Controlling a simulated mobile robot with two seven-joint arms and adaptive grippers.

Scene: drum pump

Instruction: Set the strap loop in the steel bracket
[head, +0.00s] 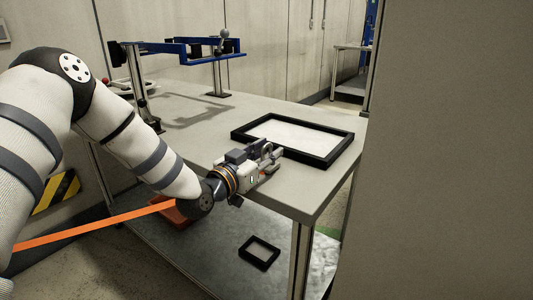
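My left arm comes in from the left, and its gripper (273,158) is over the near edge of the grey table, beside the black-rimmed tray. Its fingers are small and overlap in this view, so I cannot tell whether they are apart or hold anything. An orange strap (95,226) runs taut from the lower left up to behind my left wrist. Its far end is hidden there, and I cannot make out a loop. I cannot pick out the steel bracket with certainty. My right gripper is not in view.
The grey table (190,140) carries a blue frame on steel posts (190,45) at the back and a black-rimmed tray (340,142) at the right. A small black frame (259,252) and an orange-red object (174,215) are low down below the tabletop. A wall (450,150) fills the right.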

